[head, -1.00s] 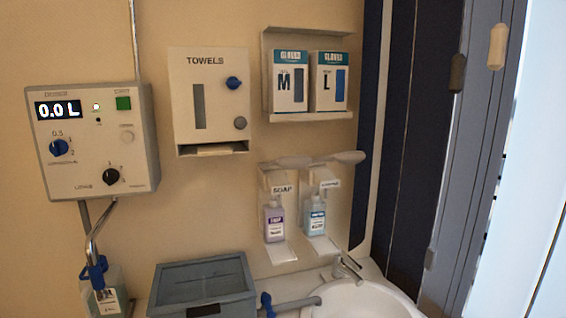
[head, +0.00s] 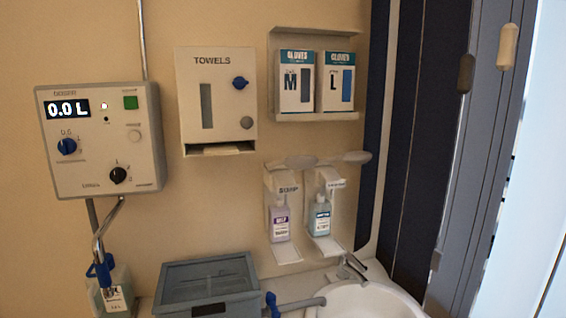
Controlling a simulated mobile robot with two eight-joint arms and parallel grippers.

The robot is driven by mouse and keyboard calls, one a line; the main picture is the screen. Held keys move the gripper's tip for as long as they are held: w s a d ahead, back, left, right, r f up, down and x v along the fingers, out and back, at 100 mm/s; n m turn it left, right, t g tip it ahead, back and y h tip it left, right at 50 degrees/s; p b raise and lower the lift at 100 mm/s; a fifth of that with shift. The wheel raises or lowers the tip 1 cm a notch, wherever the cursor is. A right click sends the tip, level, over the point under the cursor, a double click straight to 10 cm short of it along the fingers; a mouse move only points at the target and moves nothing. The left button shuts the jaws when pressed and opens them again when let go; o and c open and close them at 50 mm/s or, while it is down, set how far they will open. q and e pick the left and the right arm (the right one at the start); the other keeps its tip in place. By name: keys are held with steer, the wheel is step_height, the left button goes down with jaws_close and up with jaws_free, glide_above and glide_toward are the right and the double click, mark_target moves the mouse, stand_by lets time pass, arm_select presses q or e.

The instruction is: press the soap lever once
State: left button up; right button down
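The soap dispenser (head: 283,192) is mounted on the wall, left of a second, similar dispenser (head: 326,190). It holds a bottle with a purple label (head: 280,222), and its grey lever (head: 293,162) sticks out at the top. The second dispenser holds a bottle with a blue label (head: 320,218) and has its own lever (head: 350,157). The two levers lie close together in this view. Neither of my grippers is in view.
A sink (head: 365,300) with a tap (head: 350,268) is below the dispensers. A grey lidded box (head: 208,284) stands to its left. The towel box (head: 217,100), glove shelf (head: 314,117) and doser panel (head: 98,140) reading 0.0 L are on the wall. A grey door frame (head: 480,170) is at right.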

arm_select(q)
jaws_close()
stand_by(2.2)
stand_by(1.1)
